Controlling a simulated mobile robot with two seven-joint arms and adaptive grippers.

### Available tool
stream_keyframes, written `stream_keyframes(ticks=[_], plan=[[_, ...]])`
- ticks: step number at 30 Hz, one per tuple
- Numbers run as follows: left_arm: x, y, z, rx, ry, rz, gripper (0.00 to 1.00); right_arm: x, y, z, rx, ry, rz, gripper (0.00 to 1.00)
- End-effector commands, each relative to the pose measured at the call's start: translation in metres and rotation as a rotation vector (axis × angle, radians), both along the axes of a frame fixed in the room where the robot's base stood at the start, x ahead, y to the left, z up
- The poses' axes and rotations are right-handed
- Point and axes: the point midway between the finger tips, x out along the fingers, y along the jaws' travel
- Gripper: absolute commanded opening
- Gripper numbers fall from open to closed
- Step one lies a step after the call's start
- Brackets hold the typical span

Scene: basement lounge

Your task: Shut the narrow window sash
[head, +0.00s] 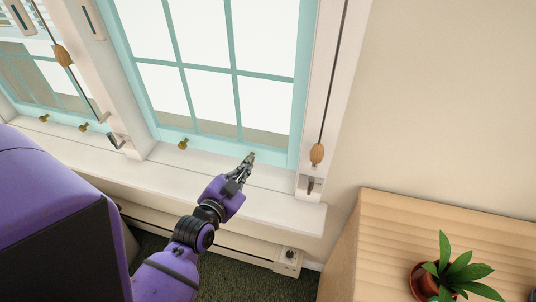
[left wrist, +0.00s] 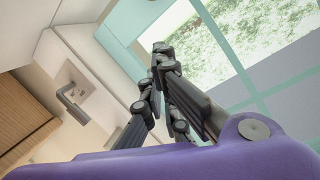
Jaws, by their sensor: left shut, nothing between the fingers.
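A window sash with a turquoise frame (head: 304,95) and several panes fills the upper middle of the head view. Its bottom rail is low at the white sill (head: 175,174); I cannot tell whether a gap is left under it. A brass knob (head: 183,143) sits on the rail's left part. My left gripper (head: 251,158) is shut and empty, its tips in front of the rail's right part, where they hide a second knob almost fully. Contact is unclear. In the left wrist view the closed fingers (left wrist: 161,48) are beside the turquoise frame (left wrist: 225,50).
Another turquoise window with brass knobs (head: 84,127) is at the left. A cord with a wooden toggle (head: 317,153) hangs at the right jamb, above a metal hook (head: 310,186). A wooden cabinet (head: 390,230) with a potted plant (head: 455,270) stands at the right.

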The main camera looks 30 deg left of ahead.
Motion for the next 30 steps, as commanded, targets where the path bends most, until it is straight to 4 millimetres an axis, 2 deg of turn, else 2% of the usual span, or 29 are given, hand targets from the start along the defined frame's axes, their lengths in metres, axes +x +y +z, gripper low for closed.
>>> stream_keyframes(ticks=[4, 7, 17, 22, 30], plan=[[0.013, 0.001, -0.003, 0.009, 0.005, -0.005, 0.00, 0.013, 0.002, 0.005, 0.002, -0.024, 0.005, 0.40], [0.030, 0.002, -0.006, 0.008, 0.004, -0.005, 0.00, 0.018, 0.002, 0.009, 0.002, -0.035, 0.008, 0.40], [0.098, 0.009, -0.021, 0.007, 0.003, -0.005, 0.00, 0.016, 0.001, 0.011, 0.002, -0.032, 0.006, 0.40], [0.097, 0.022, -0.048, 0.009, 0.010, -0.004, 0.00, 0.007, 0.000, 0.003, -0.001, -0.012, 0.005, 0.40], [0.097, 0.028, -0.057, 0.009, 0.004, -0.004, 0.00, 0.004, 0.000, 0.000, -0.001, -0.004, 0.005, 0.40]])
